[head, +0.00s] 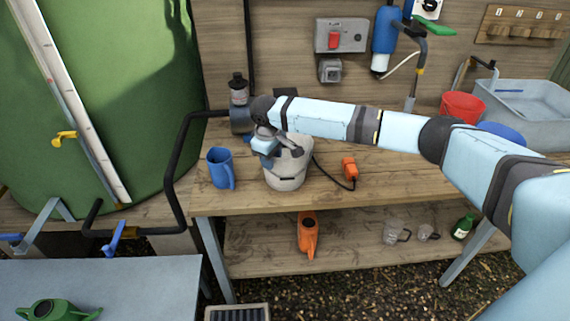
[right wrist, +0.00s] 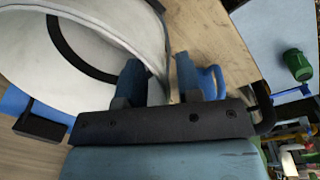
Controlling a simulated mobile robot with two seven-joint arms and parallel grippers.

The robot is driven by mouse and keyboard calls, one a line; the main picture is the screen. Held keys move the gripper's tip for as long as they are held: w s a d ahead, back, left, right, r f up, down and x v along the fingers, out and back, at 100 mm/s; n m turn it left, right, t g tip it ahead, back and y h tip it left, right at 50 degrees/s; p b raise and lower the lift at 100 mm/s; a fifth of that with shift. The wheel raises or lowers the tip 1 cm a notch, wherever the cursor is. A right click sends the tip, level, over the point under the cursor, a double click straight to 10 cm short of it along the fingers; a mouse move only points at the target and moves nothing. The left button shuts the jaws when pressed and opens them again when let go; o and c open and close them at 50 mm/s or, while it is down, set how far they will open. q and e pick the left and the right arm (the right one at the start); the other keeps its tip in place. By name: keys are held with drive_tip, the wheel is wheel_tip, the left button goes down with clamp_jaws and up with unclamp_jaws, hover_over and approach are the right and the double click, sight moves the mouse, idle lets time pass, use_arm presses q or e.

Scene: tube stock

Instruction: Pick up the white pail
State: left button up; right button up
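The white pail (head: 287,172) stands upright on the wooden workbench, left of its middle. My right gripper (head: 266,147) is at the pail's upper left rim and hides part of it. In the right wrist view, the fingers of this gripper (right wrist: 159,65) are apart. One finger is over the inside of the pail (right wrist: 105,25) and the other is outside, with the rim running between them. A gap seems to remain, and I cannot tell whether either finger touches the wall. My left gripper is not in view.
A blue jug (head: 221,168) stands close left of the pail. An orange tool (head: 349,168) with a black cable lies to its right. A red bucket (head: 462,106) and grey basin (head: 525,108) are at the far right.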

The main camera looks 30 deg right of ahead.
drive_tip(key=shift+f, duration=0.6)
clamp_jaws()
